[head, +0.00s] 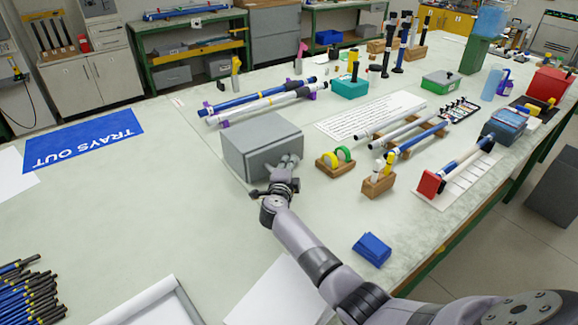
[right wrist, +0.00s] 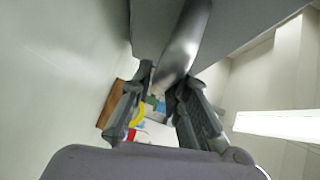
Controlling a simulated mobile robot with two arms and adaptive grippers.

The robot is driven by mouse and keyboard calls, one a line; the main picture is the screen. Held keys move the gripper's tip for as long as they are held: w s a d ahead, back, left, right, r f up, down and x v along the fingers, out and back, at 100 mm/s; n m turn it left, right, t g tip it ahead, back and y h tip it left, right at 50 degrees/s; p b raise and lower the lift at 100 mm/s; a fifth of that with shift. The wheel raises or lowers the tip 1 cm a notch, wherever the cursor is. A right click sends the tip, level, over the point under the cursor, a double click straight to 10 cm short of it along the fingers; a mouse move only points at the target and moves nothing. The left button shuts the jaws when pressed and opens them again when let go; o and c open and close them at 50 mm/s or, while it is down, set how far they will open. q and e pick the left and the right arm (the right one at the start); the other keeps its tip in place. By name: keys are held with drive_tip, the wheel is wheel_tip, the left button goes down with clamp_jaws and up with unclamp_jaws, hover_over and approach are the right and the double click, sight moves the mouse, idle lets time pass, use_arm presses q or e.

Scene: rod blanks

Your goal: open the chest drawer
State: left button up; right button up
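The grey chest (head: 250,150) stands on the pale table, left of the middle in the head view. My right gripper (head: 287,163) is at its front face, and its fingers hide part of that face. In the right wrist view the chest (right wrist: 150,25) fills the top as a grey surface. A shiny silver drawer handle (right wrist: 187,40) runs down from it, its end between my two fingertips. The fingers are close together on both sides of the handle and look shut on it. No gap shows between chest and drawer. My left gripper is out of view.
A wooden holder with green and yellow rings (head: 335,160) stands close to the right of my gripper. Behind the chest lie long blue and white rods (head: 258,98). A blue block (head: 371,250) lies nearer the front edge.

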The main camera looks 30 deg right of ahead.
clamp_jaws()
idle(0.3)
drive_tip(key=shift+s, duration=0.1)
drive_tip(key=shift+s+p, duration=0.3)
drive_tip(key=shift+p, duration=0.2)
drive_tip(key=s+p, duration=0.4)
drive_tip(key=s, duration=0.1)
drive_tip(key=s+d+p, duration=0.1)
drive_tip(key=s+p, duration=0.1)
drive_tip(key=s, duration=0.1)
drive_tip(key=shift+s, duration=0.25)
drive_tip(key=shift+s+d+f+p, duration=0.1)
drive_tip(key=shift+s+d+p, duration=0.05)
drive_tip(key=shift+s+p, duration=0.2)
